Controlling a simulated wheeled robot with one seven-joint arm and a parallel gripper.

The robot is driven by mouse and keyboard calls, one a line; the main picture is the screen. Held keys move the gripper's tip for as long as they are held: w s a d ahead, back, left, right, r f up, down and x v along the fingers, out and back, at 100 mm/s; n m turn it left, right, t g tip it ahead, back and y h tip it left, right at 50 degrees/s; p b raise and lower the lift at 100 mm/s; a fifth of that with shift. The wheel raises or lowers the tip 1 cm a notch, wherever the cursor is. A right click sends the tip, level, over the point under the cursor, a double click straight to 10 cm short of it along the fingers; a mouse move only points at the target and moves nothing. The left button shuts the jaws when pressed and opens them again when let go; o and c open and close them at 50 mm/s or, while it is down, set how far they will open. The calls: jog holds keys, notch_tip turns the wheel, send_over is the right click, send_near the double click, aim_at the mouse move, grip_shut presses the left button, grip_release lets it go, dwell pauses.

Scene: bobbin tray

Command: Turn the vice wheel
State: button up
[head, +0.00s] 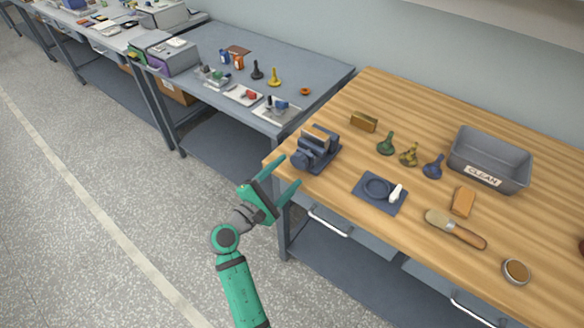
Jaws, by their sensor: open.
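A dark blue-grey vice (319,153) stands at the left corner of the wooden bench, with a brownish block between its jaws. A round dark part at its front left, which looks like the vice wheel (300,158), faces my side. My gripper (291,176) is green and open, with its two fingers apart and nothing between them. It is in front of the bench's left edge, below and left of the vice, and appears apart from the wheel. The wheel is small in this view, and its spokes or handle cannot be made out.
On the wooden bench (345,110) are a blue mat (366,204) with a ring and white piece, a brass-coloured block (363,122), several stamp-like pieces, a brush (455,229) and a grey bin (490,155) marked CLEAN. A grey bench (310,77) stands behind left. The floor at left is clear.

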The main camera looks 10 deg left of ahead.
jog(key=v, duration=0.7)
jog(key=shift+d+f, duration=0.1)
jog(key=s+d+f+m+g+y, duration=0.1)
jog(key=s+d+f+m+y, duration=0.2)
jog(key=s+f, duration=0.6)
jog(key=s+d+f+m+g+y, duration=0.1)
jog(key=s+d+f+m+y, duration=0.15)
jog(key=s+f+y, duration=0.5)
jog(key=s+d+r+m, duration=0.2)
jog(key=s+r+m, duration=0.1)
jog(key=s, duration=0.3)
jog(key=s+d+r+m+t+h, duration=0.1)
jog(key=s+d+r+m, duration=0.1)
jog(key=s+m, duration=0.4)
jog(key=s+d+r+m, duration=0.2)
jog(key=s+r+m, duration=0.2)
jog(key=s, duration=0.4)
jog(key=shift+d+r+m+t, duration=0.2)
jog(key=shift+r+m+t, duration=0.15)
jog(key=shift+m, duration=0.4)
